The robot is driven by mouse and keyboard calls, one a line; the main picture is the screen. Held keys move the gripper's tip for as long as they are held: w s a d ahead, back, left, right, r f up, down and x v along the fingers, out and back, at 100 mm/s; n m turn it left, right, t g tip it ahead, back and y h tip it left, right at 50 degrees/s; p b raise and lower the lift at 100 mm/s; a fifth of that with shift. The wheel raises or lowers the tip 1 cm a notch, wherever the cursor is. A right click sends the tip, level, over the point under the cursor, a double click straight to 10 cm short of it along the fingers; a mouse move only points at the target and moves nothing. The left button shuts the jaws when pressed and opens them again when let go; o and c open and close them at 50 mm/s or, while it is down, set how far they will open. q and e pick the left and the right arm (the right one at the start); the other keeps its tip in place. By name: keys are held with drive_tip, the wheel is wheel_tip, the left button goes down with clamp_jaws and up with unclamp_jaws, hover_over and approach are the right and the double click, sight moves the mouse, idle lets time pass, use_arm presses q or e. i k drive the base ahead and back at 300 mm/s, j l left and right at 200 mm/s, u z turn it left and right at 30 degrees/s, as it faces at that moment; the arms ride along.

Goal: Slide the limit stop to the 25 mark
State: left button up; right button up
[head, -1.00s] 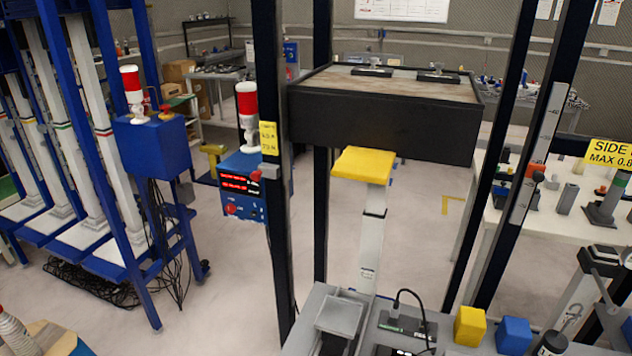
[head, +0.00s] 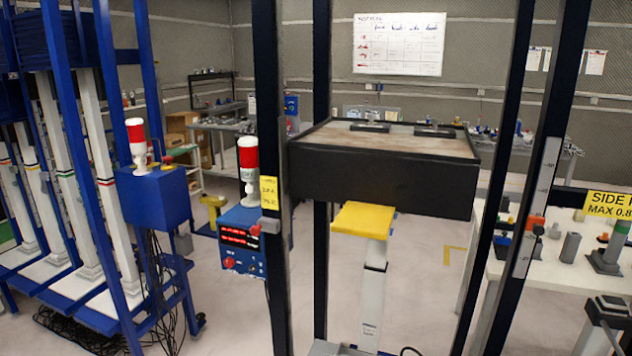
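A scale strip (head: 548,170) with dark marks runs down the right front post of a dark frame. A small orange-red piece with a grey knob, which looks like the limit stop (head: 535,223), sits at the lower part of this strip. The numbers are too small to read surely, so I cannot tell which mark it is at. A similar grey and red piece (head: 270,226) is on the left front post, below a yellow label (head: 269,193).
A black wood-topped box (head: 380,180) stands inside the frame above a yellow-topped white column (head: 362,218). A blue control box (head: 242,240) with a red beacon is at left. A white table (head: 500,262) with loose parts is behind the right post.

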sight(535, 224)
drive_tip(key=k+j+z, duration=0.25)
drive_tip(key=j+z, duration=0.15)
drive_tip(key=k+j+z, duration=0.6)
drive_tip(key=z, duration=0.15)
